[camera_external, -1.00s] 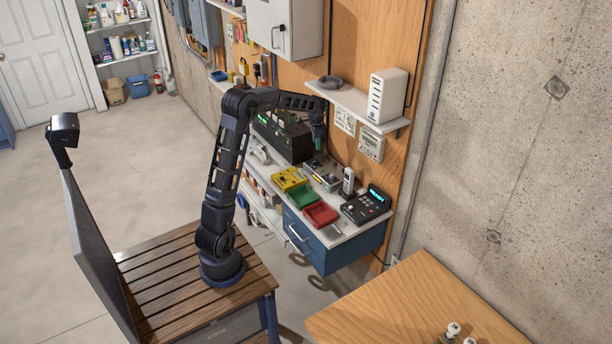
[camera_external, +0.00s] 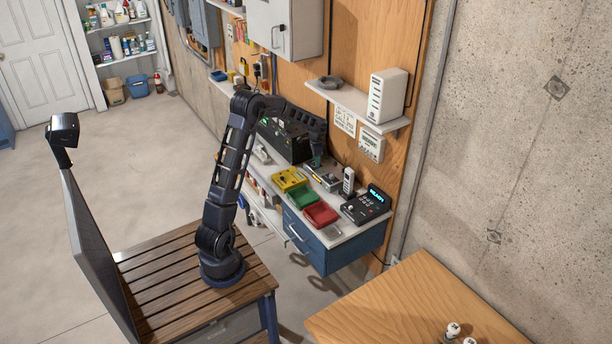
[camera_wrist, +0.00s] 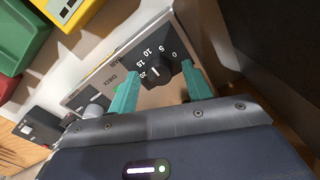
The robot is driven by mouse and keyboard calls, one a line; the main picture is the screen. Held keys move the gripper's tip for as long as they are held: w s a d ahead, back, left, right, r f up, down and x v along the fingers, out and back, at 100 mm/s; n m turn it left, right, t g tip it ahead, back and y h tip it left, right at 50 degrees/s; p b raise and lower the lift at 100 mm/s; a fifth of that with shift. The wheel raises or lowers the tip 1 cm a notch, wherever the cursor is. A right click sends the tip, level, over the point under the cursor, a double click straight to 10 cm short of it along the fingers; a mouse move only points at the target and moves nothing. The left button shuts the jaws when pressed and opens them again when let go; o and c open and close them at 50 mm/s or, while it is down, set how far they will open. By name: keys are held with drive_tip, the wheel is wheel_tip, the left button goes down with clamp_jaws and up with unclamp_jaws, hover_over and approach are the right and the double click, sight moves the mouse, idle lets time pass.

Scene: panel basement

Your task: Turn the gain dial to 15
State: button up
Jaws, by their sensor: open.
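The gain dial (camera_wrist: 160,76) is a black knob on a pale metal panel (camera_wrist: 118,62). Numbers from 0 to 20 curve around it, and a white mark shows on the knob, near the 20 side; its exact reading is hard to tell. My gripper (camera_wrist: 161,70) is open, with one teal finger on each side of the knob. I cannot tell if either finger touches it. In the external view, my gripper (camera_external: 317,161) is low over the instrument box (camera_external: 327,181) on the bench; the dial is too small to make out there.
A cordless phone (camera_external: 348,181) and a desk phone (camera_external: 367,205) are to the right. A black unit (camera_external: 285,138) stands behind left. A shelf (camera_external: 355,104) hangs above.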

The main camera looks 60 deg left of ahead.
drive_tip(key=shift+f, duration=0.1)
drive_tip(key=c, duration=1)
drive_tip(key=shift+o, duration=0.2)
drive_tip(key=shift+n, duration=0.3)
drive_tip(key=n, duration=0.3)
drive_tip(key=shift+n, duration=2.2)
